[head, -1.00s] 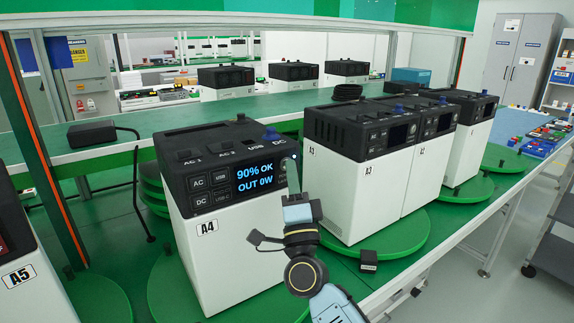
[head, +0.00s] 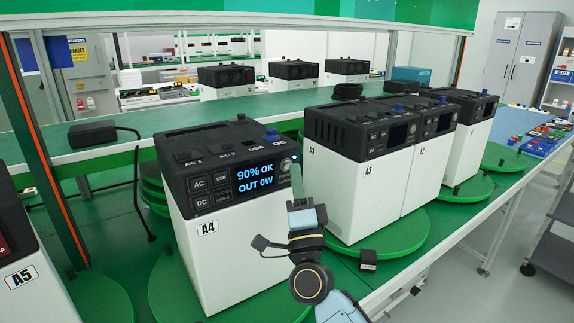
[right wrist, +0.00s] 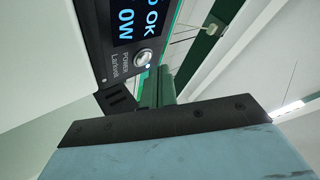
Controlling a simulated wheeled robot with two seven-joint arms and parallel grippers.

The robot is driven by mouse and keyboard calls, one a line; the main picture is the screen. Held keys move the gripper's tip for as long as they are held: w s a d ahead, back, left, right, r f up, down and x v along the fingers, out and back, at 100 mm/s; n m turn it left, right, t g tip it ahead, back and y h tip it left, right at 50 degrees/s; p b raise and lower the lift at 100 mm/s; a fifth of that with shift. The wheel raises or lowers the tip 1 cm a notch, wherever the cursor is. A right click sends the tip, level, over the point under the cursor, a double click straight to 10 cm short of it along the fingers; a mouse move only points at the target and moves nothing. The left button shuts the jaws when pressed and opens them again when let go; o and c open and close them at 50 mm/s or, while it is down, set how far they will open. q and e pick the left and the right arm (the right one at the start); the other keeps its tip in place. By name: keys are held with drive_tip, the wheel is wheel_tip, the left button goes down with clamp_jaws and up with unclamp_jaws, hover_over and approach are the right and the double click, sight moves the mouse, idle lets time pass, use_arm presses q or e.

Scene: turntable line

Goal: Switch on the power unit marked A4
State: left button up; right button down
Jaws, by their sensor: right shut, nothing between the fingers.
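The power unit marked A4 (head: 235,255) is a white box with a black top, standing on a green turntable. Its display (head: 255,180) is lit and reads "90% OK" and "OUT 0W". In the right wrist view its round silver power button (right wrist: 143,57) shows beside the display, with a small light next to it. My right gripper (head: 302,168) is shut and empty, upright at the unit's front right edge. In the right wrist view its fingers (right wrist: 159,86) are near the button and look apart from it. My left gripper is not in view.
Unit A5 (head: 22,268) stands at the left edge, partly cut off. Unit A3 (head: 335,190) and further units stand close to the right of my gripper. A dark adapter (head: 92,134) with a cable lies on the green bench. The aisle at the right is open.

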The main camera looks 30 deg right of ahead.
drive_tip(key=shift+h, duration=0.3)
drive_tip(key=s, duration=0.2)
drive_tip(key=s+p, duration=0.1)
drive_tip(key=s, duration=0.2)
drive_tip(key=shift+d, duration=0.2)
idle(0.4)
